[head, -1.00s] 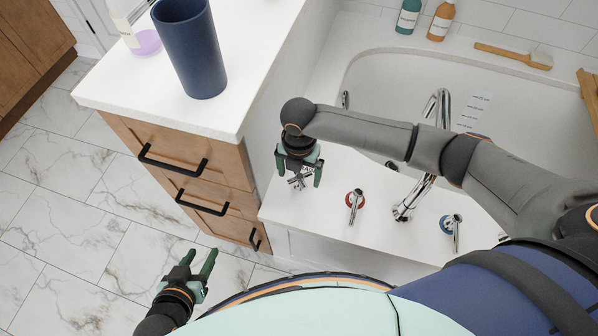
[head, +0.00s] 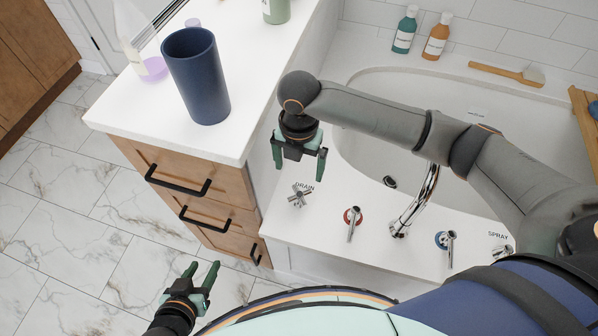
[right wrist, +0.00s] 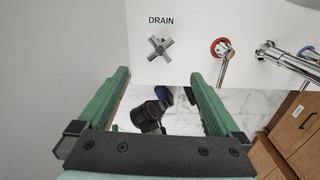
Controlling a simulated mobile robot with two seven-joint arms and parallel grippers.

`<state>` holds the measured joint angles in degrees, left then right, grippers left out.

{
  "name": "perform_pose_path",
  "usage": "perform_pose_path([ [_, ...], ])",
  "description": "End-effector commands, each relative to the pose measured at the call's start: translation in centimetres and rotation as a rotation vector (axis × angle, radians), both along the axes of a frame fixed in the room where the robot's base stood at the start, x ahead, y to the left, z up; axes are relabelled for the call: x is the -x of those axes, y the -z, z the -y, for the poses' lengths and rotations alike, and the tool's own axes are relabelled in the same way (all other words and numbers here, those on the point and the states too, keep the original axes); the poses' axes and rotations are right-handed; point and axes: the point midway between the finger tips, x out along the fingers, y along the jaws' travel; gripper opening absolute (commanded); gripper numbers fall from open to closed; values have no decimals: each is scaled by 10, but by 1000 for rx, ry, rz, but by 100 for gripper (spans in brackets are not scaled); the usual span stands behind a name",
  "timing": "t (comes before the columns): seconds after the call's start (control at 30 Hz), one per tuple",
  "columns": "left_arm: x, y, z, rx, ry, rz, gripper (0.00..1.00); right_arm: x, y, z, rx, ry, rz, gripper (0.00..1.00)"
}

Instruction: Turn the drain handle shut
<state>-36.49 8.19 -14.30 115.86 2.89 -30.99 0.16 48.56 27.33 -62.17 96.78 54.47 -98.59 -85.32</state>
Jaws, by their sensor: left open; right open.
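The drain handle (head: 299,196) is a chrome cross-shaped knob on the white tub deck, beside the printed word DRAIN. It also shows in the right wrist view (right wrist: 160,46), ahead of the fingertips and between their lines. My right gripper (head: 299,176) is open and empty, its fingers pointing down above and behind the handle, apart from it. Its two green fingers also show in the right wrist view (right wrist: 159,78). My left gripper (head: 203,272) is open and empty, low over the marble floor at the left.
A red-ringed tap handle (head: 352,221), the chrome spout (head: 417,200) and a blue-ringed tap handle (head: 446,240) stand right of the drain handle. The wooden drawer cabinet (head: 190,190) with a dark blue cup (head: 197,80) on top stands close at left.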

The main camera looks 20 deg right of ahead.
Motion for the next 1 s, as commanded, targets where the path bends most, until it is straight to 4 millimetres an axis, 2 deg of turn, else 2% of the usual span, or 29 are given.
perform_pose_path([
  [0.1,0,0,1,1,0,-3,50,0,-7,0,1,1,-1,100],
  [0.37,0,0,1,1,2,-1,50,0,-7,0,1,1,-1,100],
  [0.4,0,0,1,1,2,-1,50,0,-7,0,1,3,-1,97],
  [0.53,-1,-10,1,2,1,2,50,2,-5,-1,-2,117,-5,97],
  [0.73,-3,-22,1,6,-2,17,50,5,7,-2,-1,374,-4,97],
  [0.87,-3,-16,1,4,-3,13,50,5,20,-1,1,410,-3,97],
  [1.0,-2,-8,1,2,-1,6,50,5,45,-1,2,406,-4,97],
])
